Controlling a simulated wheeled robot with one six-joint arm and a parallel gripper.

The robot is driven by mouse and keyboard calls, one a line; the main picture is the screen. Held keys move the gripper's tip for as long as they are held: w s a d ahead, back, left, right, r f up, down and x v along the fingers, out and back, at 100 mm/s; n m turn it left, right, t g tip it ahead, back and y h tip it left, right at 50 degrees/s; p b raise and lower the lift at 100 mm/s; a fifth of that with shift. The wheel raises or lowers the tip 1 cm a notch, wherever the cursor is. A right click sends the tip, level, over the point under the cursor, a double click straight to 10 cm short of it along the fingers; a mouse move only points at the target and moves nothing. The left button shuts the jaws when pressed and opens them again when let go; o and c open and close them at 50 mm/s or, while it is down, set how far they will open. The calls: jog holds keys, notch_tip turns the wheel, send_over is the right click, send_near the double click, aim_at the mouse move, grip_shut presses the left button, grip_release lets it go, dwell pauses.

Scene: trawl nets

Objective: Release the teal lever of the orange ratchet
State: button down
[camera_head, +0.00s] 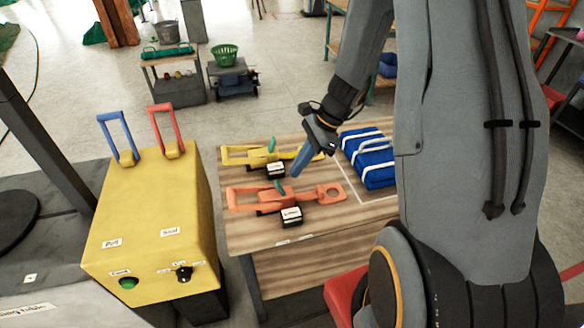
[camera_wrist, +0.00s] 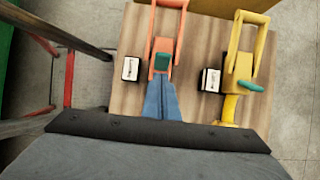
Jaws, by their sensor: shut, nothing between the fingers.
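The orange ratchet (camera_head: 258,201) lies on the wooden table (camera_head: 240,238), nearest the front edge. Its teal lever (camera_head: 279,186) stands up near its middle. In the wrist view the orange ratchet (camera_wrist: 179,49) points away from me, and the teal lever (camera_wrist: 162,62) is just beyond my fingertips. My gripper (camera_head: 295,175) is shut and empty, its blue fingers pointing down near the lever. In the wrist view my gripper (camera_wrist: 161,80) seems close to the lever; I cannot tell whether they touch.
A yellow ratchet (camera_head: 240,155) with its own teal lever (camera_head: 271,145) lies behind the orange one. Black-and-white labelled blocks stand by each ratchet. A yellow control box (camera_head: 150,220) stands left of the table.

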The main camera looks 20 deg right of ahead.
notch_tip(320, 180, up, 11)
jog(key=b, duration=0.2)
jog(key=shift+f, duration=0.2)
dwell(0.4)
jog(key=s+a+f+n+h+b, duration=0.1)
jog(key=s+f+n+h+b, duration=0.1)
jog(key=s+n, duration=0.3)
jog(key=s+a+f+n+t+h+b, duration=0.1)
jog(key=s+n, duration=0.4)
jog(key=n, duration=0.8)
notch_tip(320, 180, down, 2)
jog(key=a+h+b, duration=0.1)
jog(key=h, duration=0.1)
jog(key=shift+s+n+h, duration=0.3)
jog(key=shift+n, duration=0.1)
